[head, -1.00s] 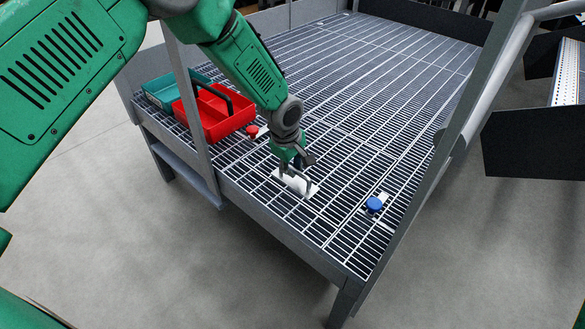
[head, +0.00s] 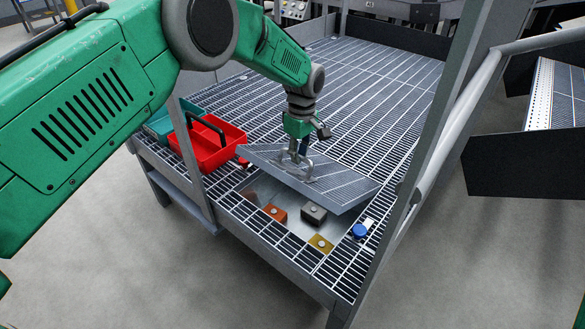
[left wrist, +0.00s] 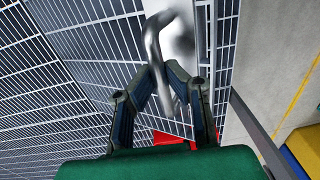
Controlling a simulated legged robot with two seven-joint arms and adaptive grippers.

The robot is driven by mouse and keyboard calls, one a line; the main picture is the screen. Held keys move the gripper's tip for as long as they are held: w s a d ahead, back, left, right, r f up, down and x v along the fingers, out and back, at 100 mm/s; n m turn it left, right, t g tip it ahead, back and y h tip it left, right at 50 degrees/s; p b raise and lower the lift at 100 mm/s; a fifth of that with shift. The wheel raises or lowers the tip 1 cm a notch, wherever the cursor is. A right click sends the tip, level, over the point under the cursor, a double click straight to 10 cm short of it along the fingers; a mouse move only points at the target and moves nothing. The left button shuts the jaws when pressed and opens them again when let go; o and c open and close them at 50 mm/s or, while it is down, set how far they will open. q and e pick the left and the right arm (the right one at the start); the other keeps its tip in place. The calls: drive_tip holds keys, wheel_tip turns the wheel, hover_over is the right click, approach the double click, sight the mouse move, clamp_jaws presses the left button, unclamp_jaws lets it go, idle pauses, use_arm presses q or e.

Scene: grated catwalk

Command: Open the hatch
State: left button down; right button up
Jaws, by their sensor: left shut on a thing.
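The hatch (head: 338,190) is a grated panel in the catwalk floor. It is raised and tilted, with its near edge above a shallow recess (head: 262,190). My left gripper (head: 297,152) is shut on the hatch's metal handle (head: 305,172). In the left wrist view the fingers (left wrist: 168,76) close around the curved handle (left wrist: 152,42). In the recess are an orange block (head: 275,213), a dark grey block (head: 313,212) and a yellow block (head: 320,243). A blue knob (head: 360,230) is at the right of the opening. My right gripper is not in view.
A red open toolbox (head: 212,152) and a teal tray (head: 158,124) stand left of the hatch. A red knob (head: 243,163) is beside the hatch's left corner. A slanted grey post and rail (head: 440,130) rise at the right. The far grating (head: 350,75) is clear.

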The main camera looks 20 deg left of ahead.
use_arm(q)
drive_tip(key=shift+w+d+r, duration=0.35)
drive_tip(key=shift+w+r, duration=0.25)
drive_tip(key=shift+r, duration=0.1)
drive_tip(key=shift+w+d+r, duration=0.35)
drive_tip(key=shift+w+r, duration=0.25)
drive_tip(key=shift+r, duration=0.1)
